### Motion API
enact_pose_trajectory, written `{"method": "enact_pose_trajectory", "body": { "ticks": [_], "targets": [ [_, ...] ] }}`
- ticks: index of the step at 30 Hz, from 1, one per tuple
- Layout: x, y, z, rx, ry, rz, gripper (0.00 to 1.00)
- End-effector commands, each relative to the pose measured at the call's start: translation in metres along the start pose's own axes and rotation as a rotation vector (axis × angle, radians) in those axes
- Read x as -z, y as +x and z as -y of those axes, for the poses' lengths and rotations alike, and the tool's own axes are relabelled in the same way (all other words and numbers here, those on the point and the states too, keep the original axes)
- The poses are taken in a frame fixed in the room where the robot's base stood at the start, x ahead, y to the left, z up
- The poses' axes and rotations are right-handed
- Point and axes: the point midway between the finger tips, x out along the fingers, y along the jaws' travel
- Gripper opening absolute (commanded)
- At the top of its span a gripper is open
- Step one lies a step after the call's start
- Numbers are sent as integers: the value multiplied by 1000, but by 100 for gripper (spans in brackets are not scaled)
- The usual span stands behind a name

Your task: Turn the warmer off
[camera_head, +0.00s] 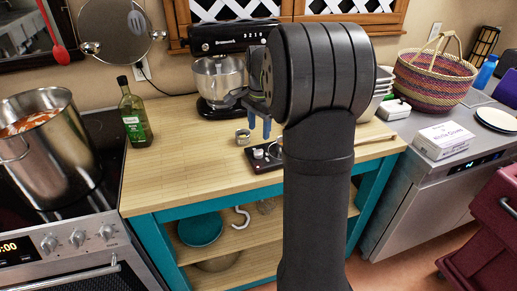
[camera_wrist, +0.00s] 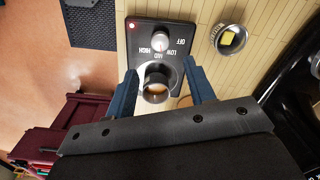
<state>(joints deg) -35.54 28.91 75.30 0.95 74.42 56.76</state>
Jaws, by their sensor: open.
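The warmer (camera_wrist: 177,28) is a small dark box with a white knob (camera_wrist: 160,43) and the labels OFF, HIGH, MID and LOW. A small red light (camera_wrist: 131,26) shows at its corner in the wrist view. Which label the knob points at is too small to tell. In the head view the warmer (camera_head: 262,164) sits on the wooden counter, partly hidden by my arm. My gripper (camera_wrist: 160,67) is open and empty, with blue fingers apart over the warmer. A small round metallic vessel (camera_wrist: 155,92) shows between the fingers. In the head view my gripper (camera_head: 260,128) hangs above the warmer.
A small metal tin (camera_wrist: 229,39) stands beside the warmer. A stand mixer (camera_head: 222,68) with a steel bowl stands behind. A green bottle (camera_head: 135,118) and a large pot (camera_head: 45,140) are at left. A wooden handle (camera_head: 378,138) shows right of my arm.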

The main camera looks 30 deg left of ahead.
Motion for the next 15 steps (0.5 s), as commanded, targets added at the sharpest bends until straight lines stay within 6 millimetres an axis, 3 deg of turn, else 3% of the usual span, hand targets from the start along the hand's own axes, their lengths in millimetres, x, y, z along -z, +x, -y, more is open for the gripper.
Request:
{"method": "enact_pose_trajectory", "body": {
  "ticks": [6, 15],
  "targets": [
    [-1, 48, -1, -3, -1, 2, 49],
    [0, 86, 0, -1, -1, 1, 49]
  ]
}}
